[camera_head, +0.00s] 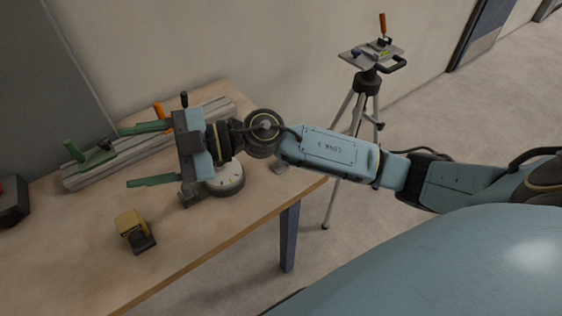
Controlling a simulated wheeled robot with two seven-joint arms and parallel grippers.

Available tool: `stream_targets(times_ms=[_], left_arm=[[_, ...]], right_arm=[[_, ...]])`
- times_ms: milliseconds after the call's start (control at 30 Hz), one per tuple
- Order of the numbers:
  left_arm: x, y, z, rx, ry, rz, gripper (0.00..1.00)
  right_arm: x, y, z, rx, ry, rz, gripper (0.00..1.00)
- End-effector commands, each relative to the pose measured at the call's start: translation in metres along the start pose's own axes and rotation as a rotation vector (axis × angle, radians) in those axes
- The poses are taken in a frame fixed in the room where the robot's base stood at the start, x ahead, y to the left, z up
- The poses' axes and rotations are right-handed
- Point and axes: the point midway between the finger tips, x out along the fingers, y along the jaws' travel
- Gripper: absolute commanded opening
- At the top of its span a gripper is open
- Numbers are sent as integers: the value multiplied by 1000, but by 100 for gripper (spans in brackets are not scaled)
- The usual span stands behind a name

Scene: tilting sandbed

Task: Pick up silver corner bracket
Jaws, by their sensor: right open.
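My right gripper (126,158) reaches in from the right over the table, its two green fingers spread wide and pointing left. I cannot clearly make out the silver corner bracket. A small grey metal piece (280,168) lies near the table's right edge, partly hidden by my right arm, and may be it. Another grey piece (188,197) sits just below the gripper, beside a round white dial (225,180); its shape is unclear. My left gripper is not in view.
A yellow and black block (134,230) sits near the front. A black object (12,203) is at far left. A tripod (367,85) stands right of the table.

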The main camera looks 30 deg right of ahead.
Motion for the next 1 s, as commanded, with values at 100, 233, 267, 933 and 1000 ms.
stream_targets(times_ms=[100,233,267,933,1000], left_arm=[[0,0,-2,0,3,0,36],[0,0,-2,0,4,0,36],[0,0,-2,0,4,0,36],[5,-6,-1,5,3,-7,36],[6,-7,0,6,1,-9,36]], right_arm=[[-21,-20,41,-28,-186,-324,62],[-79,-22,95,7,-521,-603,62],[-96,-18,106,21,-610,-650,62],[-273,23,182,238,-1451,-781,62],[-274,15,192,237,-1450,-779,62]])
